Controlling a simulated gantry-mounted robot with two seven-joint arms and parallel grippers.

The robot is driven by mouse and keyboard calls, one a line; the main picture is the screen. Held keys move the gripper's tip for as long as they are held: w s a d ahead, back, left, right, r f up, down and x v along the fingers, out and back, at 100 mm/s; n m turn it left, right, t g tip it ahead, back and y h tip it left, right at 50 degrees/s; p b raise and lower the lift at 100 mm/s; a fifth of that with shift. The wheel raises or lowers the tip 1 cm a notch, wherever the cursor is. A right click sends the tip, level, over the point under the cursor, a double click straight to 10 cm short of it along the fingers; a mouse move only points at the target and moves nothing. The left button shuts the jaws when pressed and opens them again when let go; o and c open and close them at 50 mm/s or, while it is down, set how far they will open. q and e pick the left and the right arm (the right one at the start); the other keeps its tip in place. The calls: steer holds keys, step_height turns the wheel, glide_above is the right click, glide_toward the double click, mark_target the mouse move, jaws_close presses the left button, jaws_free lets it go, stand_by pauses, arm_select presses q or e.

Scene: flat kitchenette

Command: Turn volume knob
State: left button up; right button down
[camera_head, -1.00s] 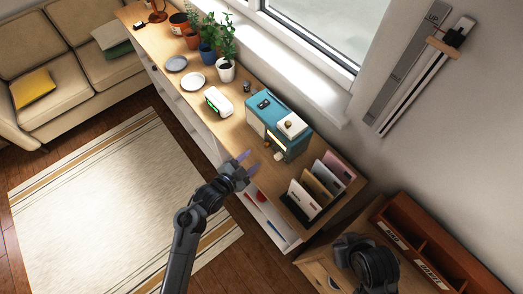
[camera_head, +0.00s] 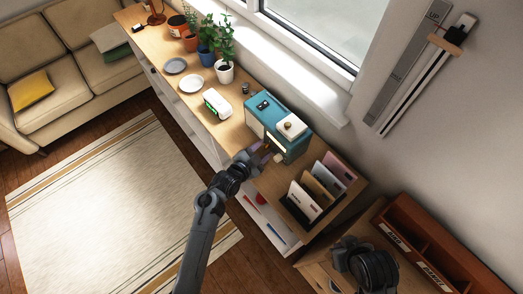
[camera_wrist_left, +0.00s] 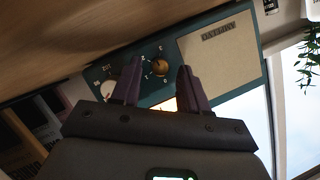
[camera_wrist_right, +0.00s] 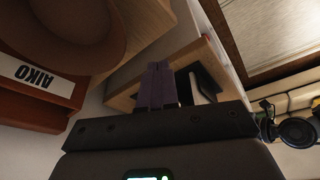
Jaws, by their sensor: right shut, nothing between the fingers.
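A teal radio (camera_head: 277,127) with a cream speaker panel stands on the long wooden shelf. I cannot read which one is marked volume. My left gripper (camera_head: 264,152) is at the radio's front; in its wrist view the open fingers (camera_wrist_left: 156,82) point at the panel, with the gold knob between their tips in the picture. Contact cannot be told. My right gripper (camera_wrist_right: 158,85) is shut and empty, away from the radio.
A letter rack (camera_head: 310,196) stands close to the radio's right, a white clock (camera_head: 217,104) to its left. Plants (camera_head: 208,38) and plates (camera_head: 190,90) are further left. The rug area before the shelf is free.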

arm_select(q)
jaws_close()
arm_select(e)
steer(key=shift+d, duration=0.1)
steer(key=shift+r, duration=0.15)
